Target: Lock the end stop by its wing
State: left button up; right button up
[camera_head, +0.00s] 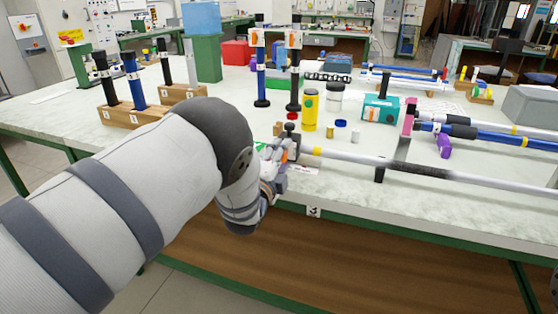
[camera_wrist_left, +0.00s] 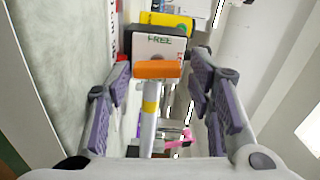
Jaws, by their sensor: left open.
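The end stop (camera_wrist_left: 158,46) shows in the left wrist view as a dark block with a pale face marked FREE. Its orange wing (camera_wrist_left: 157,70) lies crosswise on that face. The rod (camera_wrist_left: 149,122) with a yellow band runs from it toward the bottom of that view. In the head view the rod (camera_head: 350,157) lies level along the table's front edge, and the end stop (camera_head: 292,142) at its left end is partly hidden by my gripper. My left gripper (camera_wrist_left: 161,76) is open, its purple-padded fingers on either side of the wing, apart from it.
A yellow bottle (camera_head: 310,110) and a small tan cylinder (camera_head: 330,131) stand behind the end stop. A dark support (camera_head: 380,170) and a pink bracket (camera_head: 408,118) are to the right. Wooden blocks (camera_head: 135,114) with upright rods stand at left.

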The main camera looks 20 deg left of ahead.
pick_arm(q)
jog(key=s, duration=0.7)
jog(key=shift+s+a, duration=0.15)
jog(key=shift+s, duration=0.15)
